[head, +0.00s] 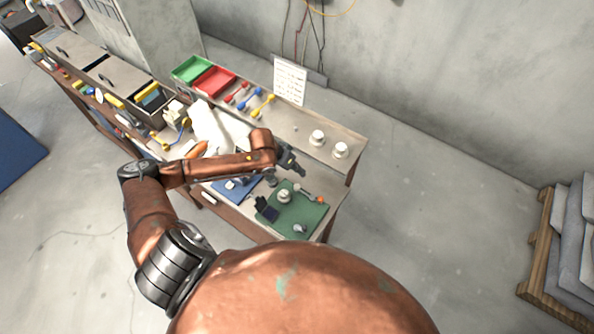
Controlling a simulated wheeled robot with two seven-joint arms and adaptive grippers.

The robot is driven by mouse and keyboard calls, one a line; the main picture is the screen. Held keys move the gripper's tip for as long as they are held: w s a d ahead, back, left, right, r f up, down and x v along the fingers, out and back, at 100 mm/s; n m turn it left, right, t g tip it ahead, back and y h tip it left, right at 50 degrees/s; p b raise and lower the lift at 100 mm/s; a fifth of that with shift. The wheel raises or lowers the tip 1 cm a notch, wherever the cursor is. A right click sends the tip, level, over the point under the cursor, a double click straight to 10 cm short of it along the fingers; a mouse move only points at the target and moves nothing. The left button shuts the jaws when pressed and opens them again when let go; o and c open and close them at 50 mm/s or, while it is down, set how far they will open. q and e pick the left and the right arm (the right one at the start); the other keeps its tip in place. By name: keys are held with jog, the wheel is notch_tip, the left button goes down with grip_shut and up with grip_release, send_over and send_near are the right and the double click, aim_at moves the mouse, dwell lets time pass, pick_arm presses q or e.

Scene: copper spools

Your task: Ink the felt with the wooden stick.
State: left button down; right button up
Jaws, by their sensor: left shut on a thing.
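My left arm reaches in from the left over the workbench, and its dark left gripper (299,170) is above the bench, just beyond the green mat (308,219). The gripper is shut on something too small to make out. A thin stick-like thing with an orange end (320,199) lies at the mat's upper right; I cannot tell if it is the wooden stick. A pale spool-like thing (284,196) stands on the mat, with a dark block (266,211) to its left. I cannot tell which thing is the felt. My right gripper is not in view.
Two white spools (317,137) stand at the bench's right end. Green (191,69) and red (214,80) trays stand at the back, near coloured tools. A blue mat (232,190) lies left of the green one. A pallet (543,245) is at far right.

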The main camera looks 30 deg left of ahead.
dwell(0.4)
pick_arm(q)
jog(key=shift+w+a+f+g+h, duration=0.15)
jog(key=shift+w+a+f+g, duration=0.1)
jog(key=shift+a, duration=0.25)
jog(key=shift+w+a+f+g+h, duration=0.15)
jog(key=shift+w+a+f+g, duration=0.1)
jog(key=shift+a, duration=0.2)
jog(key=shift+s+d+r, duration=0.1)
jog(key=shift+s, duration=0.05)
